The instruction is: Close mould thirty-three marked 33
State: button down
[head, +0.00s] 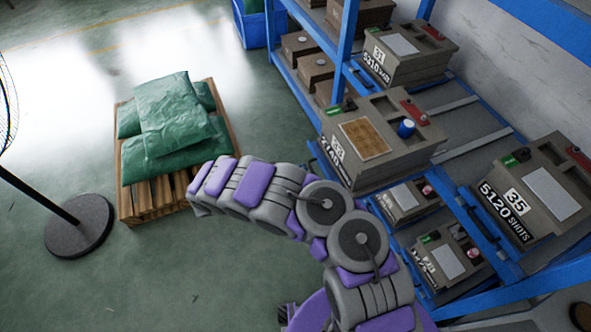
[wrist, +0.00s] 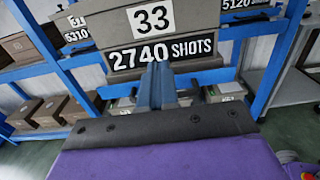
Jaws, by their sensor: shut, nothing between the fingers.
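Mould thirty-three (head: 352,172) is a grey-brown box on the blue rack in the head view, with its 33 and 2740 label on its front. Its top carries a tan gridded panel (head: 364,138), a blue round knob (head: 406,128) and a red part (head: 414,111) at the back. In the wrist view the mould's front (wrist: 205,17) fills the upper middle, reading 33 and 2740 SHOTS. My gripper (wrist: 157,74) is shut and empty, with its fingertips in front of the label's lower edge. I cannot tell whether they touch. The mould's top is out of the wrist view.
Mould 31 (head: 410,62) stands behind and mould 35 (head: 532,190) to the right, both with pale top plates. Smaller moulds sit on the lower shelf. Blue rack posts (head: 346,40) flank the shelf. A pallet (head: 150,203) with green sacks (head: 172,115) and a round stand base (head: 79,226) are left.

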aim_at(337, 157)
jog(key=b+x, duration=0.2)
jog(key=x, duration=0.8)
jog(key=shift+d, duration=0.1)
jog(key=shift+w+d, duration=0.1)
jog(key=shift+w, duration=0.05)
